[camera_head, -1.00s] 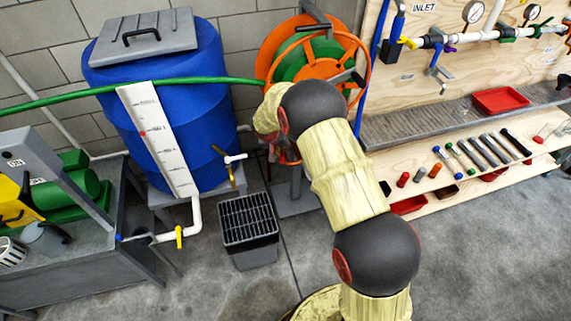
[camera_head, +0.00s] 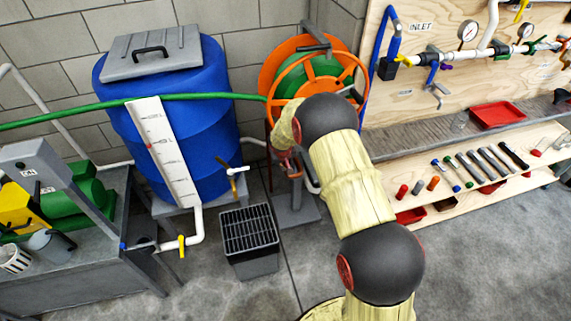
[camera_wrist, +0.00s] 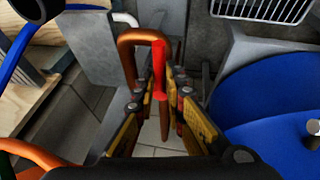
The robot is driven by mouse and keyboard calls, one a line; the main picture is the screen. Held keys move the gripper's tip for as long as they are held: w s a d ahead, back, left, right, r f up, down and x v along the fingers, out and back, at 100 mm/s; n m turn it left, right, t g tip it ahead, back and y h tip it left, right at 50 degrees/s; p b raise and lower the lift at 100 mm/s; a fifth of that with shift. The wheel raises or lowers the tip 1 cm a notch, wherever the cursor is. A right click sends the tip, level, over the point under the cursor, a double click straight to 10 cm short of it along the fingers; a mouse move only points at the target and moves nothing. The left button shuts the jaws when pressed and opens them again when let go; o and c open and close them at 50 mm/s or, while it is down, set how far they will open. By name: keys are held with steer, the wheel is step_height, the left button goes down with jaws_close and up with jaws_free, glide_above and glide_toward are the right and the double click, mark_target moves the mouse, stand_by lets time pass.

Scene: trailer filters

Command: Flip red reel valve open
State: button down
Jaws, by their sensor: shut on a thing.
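The red valve lever (camera_wrist: 159,68) stands between the fingers of my gripper (camera_wrist: 161,100) in the wrist view. My gripper is shut on it. A copper-coloured bent pipe (camera_wrist: 142,38) runs over and beside the lever. The hose reel (camera_head: 318,72) has an orange rim and green hose and stands behind my arm in the head view. My forearm and wrist hide most of the valve there, and its exact angle is hard to tell.
A blue tank (camera_head: 178,110) stands left of the reel, with a black grated drain bin (camera_head: 249,232) in front. A green hose (camera_head: 60,113) crosses to the reel. A workbench (camera_head: 470,200) with tools is at the right. Grey floor is clear in front.

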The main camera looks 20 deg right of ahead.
steer(key=c, duration=1.9)
jaws_free()
steer(key=shift+o, duration=0.3)
steer(key=v, duration=1.2)
